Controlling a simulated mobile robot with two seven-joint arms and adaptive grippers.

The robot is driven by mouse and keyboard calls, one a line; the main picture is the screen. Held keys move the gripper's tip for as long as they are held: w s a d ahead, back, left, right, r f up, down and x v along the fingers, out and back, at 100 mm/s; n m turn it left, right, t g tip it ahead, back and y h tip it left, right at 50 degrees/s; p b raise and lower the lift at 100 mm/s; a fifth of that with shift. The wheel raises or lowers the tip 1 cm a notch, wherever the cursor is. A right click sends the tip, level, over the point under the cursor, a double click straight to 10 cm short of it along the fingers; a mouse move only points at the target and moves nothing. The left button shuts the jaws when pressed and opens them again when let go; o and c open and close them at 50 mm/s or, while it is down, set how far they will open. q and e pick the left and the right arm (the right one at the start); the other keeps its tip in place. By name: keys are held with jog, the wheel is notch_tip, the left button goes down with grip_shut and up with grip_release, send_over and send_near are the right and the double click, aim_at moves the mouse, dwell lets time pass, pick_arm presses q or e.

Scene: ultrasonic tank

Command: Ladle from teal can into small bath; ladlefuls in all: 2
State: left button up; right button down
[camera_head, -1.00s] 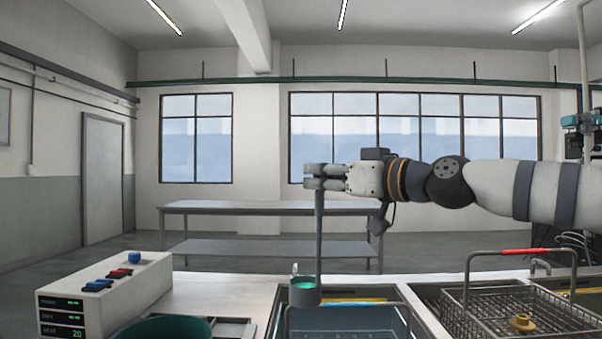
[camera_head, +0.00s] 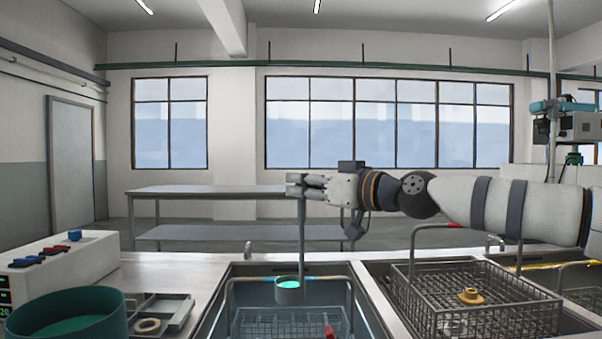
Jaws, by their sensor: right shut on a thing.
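My right gripper (camera_head: 300,184) is shut on the upper end of the grey ladle (camera_head: 301,236), whose handle hangs upright. The ladle's cup (camera_head: 288,293) holds teal liquid and is upright above the left tank (camera_head: 216,304), which looks like the small bath. A wire basket shows inside that tank, below the cup. The teal can (camera_head: 110,323) stands at the lower left with teal liquid in it, cut off by the frame edge. The ladle is clear of the can, to its right. My left gripper is not in view.
A control box (camera_head: 85,262) with coloured buttons stands behind the can. A grey tray (camera_head: 178,318) with a ring (camera_head: 147,326) lies right of the can. A wire basket (camera_head: 440,300) with a yellow part (camera_head: 470,296) and a raised handle sits at the right tank.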

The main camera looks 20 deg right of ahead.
jog(key=s+a+f+n+p, duration=0.4)
jog(key=s+a+f+n, duration=0.15)
jog(key=a+n, duration=0.2)
jog(key=s+a+f+n+p, duration=0.35)
jog(key=a+f+n, duration=0.3)
jog(key=a, duration=0.25)
jog(key=f+n, duration=0.1)
jog(key=f, duration=0.2)
jog(key=f+n, duration=0.2)
jog(key=f, duration=0.2)
jog(key=s+a+f+n+b, duration=0.1)
jog(key=f+n, duration=0.1)
jog(key=f, duration=0.1)
jog(key=shift+s+f, duration=0.1)
jog(key=shift+f, duration=0.2)
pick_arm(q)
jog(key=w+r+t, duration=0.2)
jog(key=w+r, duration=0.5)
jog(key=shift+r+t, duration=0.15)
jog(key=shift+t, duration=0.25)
pick_arm(e)
jog(key=shift+f+n, duration=0.4)
jog(key=shift+n, duration=0.2)
